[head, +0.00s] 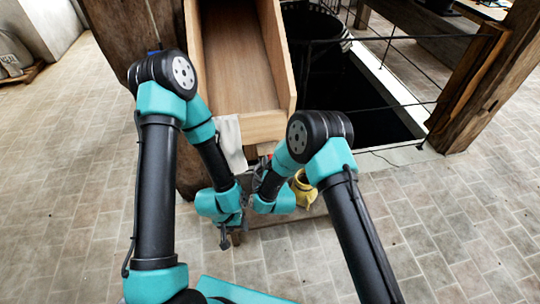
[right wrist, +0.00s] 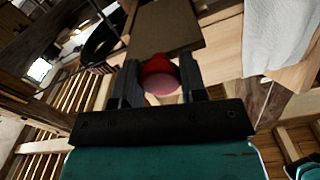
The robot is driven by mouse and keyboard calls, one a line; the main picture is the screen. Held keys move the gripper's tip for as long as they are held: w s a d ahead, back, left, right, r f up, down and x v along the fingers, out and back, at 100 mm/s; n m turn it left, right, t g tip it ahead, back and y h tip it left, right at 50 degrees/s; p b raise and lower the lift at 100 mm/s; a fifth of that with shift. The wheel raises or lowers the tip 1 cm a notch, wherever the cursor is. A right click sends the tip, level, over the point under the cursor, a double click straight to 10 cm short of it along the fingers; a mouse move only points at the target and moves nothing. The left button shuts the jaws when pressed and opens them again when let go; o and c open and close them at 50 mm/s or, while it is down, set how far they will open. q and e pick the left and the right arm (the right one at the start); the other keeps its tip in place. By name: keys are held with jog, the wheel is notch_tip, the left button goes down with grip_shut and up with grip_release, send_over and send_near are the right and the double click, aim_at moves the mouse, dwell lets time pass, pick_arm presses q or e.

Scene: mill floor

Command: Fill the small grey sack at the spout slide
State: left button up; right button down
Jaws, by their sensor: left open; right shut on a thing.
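The wooden trough (head: 236,60) slopes toward me, with a pale board at its lower end. My right gripper (head: 257,178) is beneath that end. In the right wrist view, its fingers (right wrist: 160,85) are shut on a round red knob (right wrist: 158,72), with a flat brown board behind it. My left gripper (head: 226,236) is open, lower and to the left; its fingertips are small and partly hidden by my arm. I cannot make out the small grey sack for certain, nor whether anything flows; my arms hide much of the area under the trough.
A whitish cloth (head: 230,140) hangs at the trough's lower left corner, close to my arms. A dark floor opening (head: 350,100) with thin rails lies right. Grey sacks (head: 12,55) lie far left.

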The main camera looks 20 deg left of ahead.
jog(key=v, duration=0.3)
jog(key=c, duration=0.7)
grip_release()
jog(key=shift+o, duration=0.2)
